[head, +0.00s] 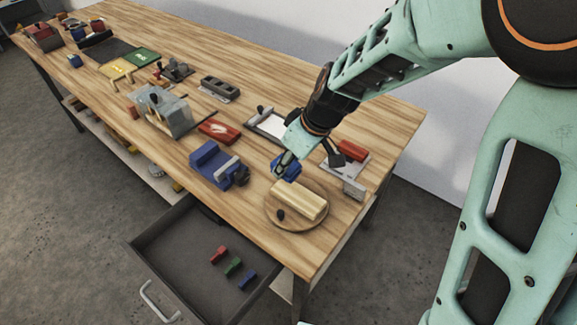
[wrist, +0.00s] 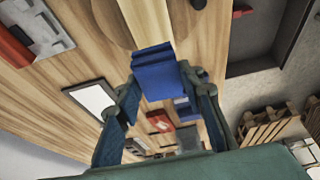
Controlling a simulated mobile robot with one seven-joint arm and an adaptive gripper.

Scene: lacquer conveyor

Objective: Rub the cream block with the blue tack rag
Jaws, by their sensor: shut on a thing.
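The cream block (head: 300,199) lies on a round wooden board (head: 272,224) near the front right of the bench. In the wrist view part of a pale block (wrist: 141,22) shows at the top edge. My gripper (head: 284,168) is shut on the blue tack rag (head: 291,163), a folded blue pad. The rag (wrist: 156,74) sits between both fingers in the wrist view. The rag is held just behind and above the block in the head view, apparently apart from it. Part of the rag is hidden by my fingers.
A small dark piece (head: 281,214) is on the round board. A blue vise (head: 214,165) stands left of it. A framed white sheet (head: 269,126) and a tray with a red block (head: 353,150) lie behind. An open drawer (head: 181,241) juts out below the front edge.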

